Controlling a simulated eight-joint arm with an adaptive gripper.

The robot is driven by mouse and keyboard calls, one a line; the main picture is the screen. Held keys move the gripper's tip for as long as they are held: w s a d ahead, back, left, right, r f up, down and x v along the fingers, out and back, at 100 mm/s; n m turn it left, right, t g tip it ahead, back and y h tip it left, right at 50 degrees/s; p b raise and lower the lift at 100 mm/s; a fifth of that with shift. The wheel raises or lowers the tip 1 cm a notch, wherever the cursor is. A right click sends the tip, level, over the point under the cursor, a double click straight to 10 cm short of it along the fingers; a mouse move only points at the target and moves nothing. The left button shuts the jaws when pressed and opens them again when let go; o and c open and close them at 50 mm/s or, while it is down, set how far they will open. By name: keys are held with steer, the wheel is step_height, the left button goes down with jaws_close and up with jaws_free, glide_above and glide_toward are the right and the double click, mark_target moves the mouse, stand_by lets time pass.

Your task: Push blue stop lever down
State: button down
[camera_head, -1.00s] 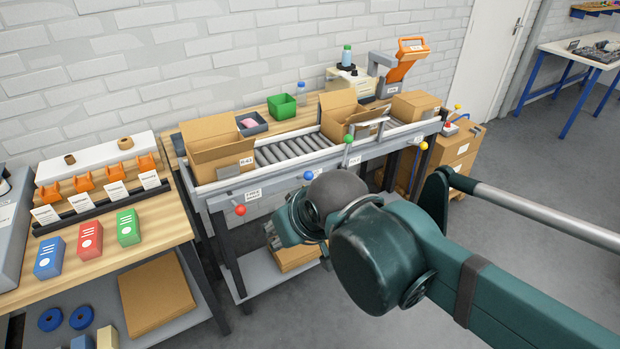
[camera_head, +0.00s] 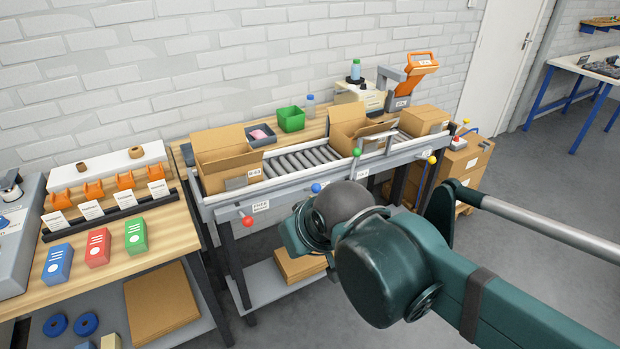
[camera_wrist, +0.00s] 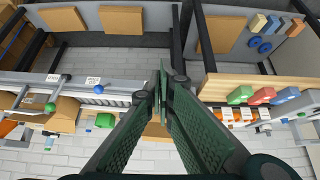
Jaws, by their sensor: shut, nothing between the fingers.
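The blue stop lever shows as a round blue knob (camera_head: 316,188) on the front rail of the roller conveyor, between the red knob (camera_head: 247,221) and the green knob (camera_head: 357,152). In the wrist view the blue knob (camera_wrist: 98,89) is left of my gripper (camera_wrist: 163,76), apart from it. My gripper's two green fingers are together with nothing between them. In the head view my own wrist and arm hide the fingertips, just below and in front of the blue knob. I cannot tell how far the lever is tilted.
The conveyor (camera_head: 300,162) carries open cardboard boxes (camera_head: 222,158). A yellow knob (camera_head: 432,160) is further right on its rail. A wooden bench (camera_head: 170,232) with blue, red and green boxes stands at left. A box (camera_head: 300,266) lies on the lower shelf.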

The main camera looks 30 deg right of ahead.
steer(key=w+d+r+n+g+h+p, duration=0.1)
steer(key=w+d+r+p, duration=0.3)
steer(key=w, duration=0.3)
steer(key=w+d+r+n+g+h+p, duration=0.1)
steer(key=w+d+r+p, duration=0.1)
steer(key=w+r+p, duration=0.35)
steer(key=w+d+f+g+p, duration=0.1)
steer(key=w+d+p, duration=0.2)
steer(key=w, duration=0.3)
steer(key=w+d+f+n+g+p, duration=0.1)
steer(key=w+d+f+p, duration=0.1)
steer(key=w+p, duration=0.3)
steer(key=w+d+f+g+h+p, duration=0.1)
steer(key=w+d+p, duration=0.2)
steer(key=w, duration=0.3)
steer(key=shift+w+d+f+n+p, duration=0.2)
steer(key=shift+w+d+n+p, duration=0.15)
steer(key=shift+p, duration=0.3)
steer(key=shift+d+f, duration=0.1)
steer(key=shift+f, duration=0.1)
stand_by(0.4)
steer(key=s+d+f, duration=0.1)
steer(key=d+f, duration=0.3)
steer(key=f, duration=0.8)
steer(key=shift+d, duration=0.2)
